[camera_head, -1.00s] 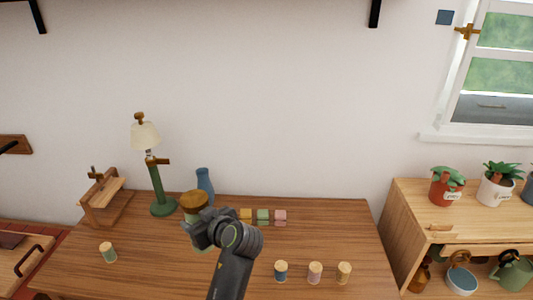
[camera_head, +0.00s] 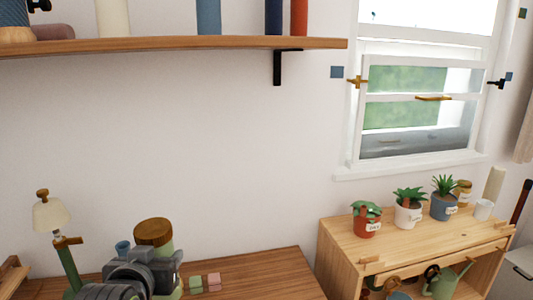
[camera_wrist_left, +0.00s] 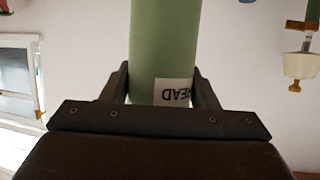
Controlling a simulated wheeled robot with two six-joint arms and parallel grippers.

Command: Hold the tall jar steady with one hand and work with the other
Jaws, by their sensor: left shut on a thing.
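The tall jar (camera_head: 154,232) is green with a brown lid and stands roughly upright at the lower left of the head view. My left gripper (camera_head: 152,266) is shut around its body below the lid. In the left wrist view the green jar (camera_wrist_left: 165,45) sits between the two fingers (camera_wrist_left: 165,92), with part of a white label showing upside down. The gripper hides the jar's lower part in the head view. The jar appears raised above the table (camera_head: 255,272). My right gripper is not in view.
A green lamp (camera_head: 50,216) with a cream shade stands left of the jar. Small green and pink blocks (camera_head: 204,283) lie right of it. A wooden shelf unit (camera_head: 345,240) with potted plants stands at the right. A wall shelf (camera_head: 200,45) hangs above.

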